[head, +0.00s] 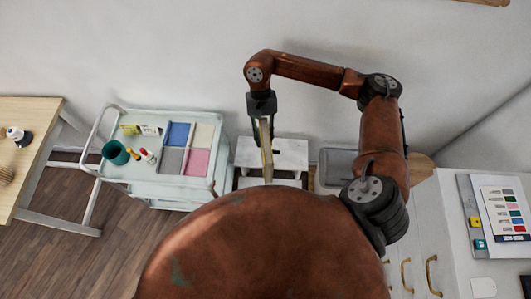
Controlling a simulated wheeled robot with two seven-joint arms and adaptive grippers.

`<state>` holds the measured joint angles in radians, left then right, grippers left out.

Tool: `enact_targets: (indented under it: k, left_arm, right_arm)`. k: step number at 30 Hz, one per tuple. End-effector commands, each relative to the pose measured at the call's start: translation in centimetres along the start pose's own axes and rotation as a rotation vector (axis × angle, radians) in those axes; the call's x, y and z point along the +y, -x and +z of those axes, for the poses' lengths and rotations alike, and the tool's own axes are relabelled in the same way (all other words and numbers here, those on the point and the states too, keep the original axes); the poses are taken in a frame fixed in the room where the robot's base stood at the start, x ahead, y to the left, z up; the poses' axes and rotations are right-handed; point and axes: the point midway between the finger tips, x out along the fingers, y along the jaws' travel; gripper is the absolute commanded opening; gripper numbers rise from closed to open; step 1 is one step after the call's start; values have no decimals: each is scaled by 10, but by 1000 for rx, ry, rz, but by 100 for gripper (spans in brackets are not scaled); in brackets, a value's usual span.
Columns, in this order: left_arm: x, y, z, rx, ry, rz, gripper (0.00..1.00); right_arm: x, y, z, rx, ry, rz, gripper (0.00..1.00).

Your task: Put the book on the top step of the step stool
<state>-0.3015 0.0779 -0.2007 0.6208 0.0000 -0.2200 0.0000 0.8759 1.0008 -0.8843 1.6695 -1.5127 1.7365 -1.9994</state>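The book (266,155) is seen nearly edge-on as a thin, tan and pale upright slab. My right gripper (263,120) points down and is shut on the upper end of the book. The white step stool (291,155) stands against the wall, with its marbled top step behind and beside the book. The book overlaps the left-middle of the top step in the head view; I cannot tell whether it touches it. A lower step shows partly in front, and my own body hides the stool's lower part. My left gripper is not in view.
A pale trolley (137,184) with coloured fabric squares, a green cup (115,152) and small items stands left of the stool. A grey bin (337,168) is close on the right. A wooden table (38,115) is far left; a white drawer cabinet (432,225) is right.

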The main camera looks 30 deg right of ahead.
Motion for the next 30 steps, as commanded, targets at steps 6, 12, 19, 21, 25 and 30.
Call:
enact_targets:
  k: [6,12,19,21,25,30]
  left_arm:
    - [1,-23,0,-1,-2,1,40]
    - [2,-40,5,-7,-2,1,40]
    - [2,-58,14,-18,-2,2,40]
    - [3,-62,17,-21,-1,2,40]
    - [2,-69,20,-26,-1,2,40]
    - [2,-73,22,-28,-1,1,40]
  right_arm:
    - [14,-82,-32,-9,-509,-209,0]
    - [33,-139,-56,-7,-981,-405,0]
    - [64,-188,-76,-2,-1491,-620,0]
    - [73,-198,-80,-1,-1615,-674,0]
    - [87,-210,-84,-2,-1797,-751,0]
    - [98,-218,-87,-2,-1939,-812,0]
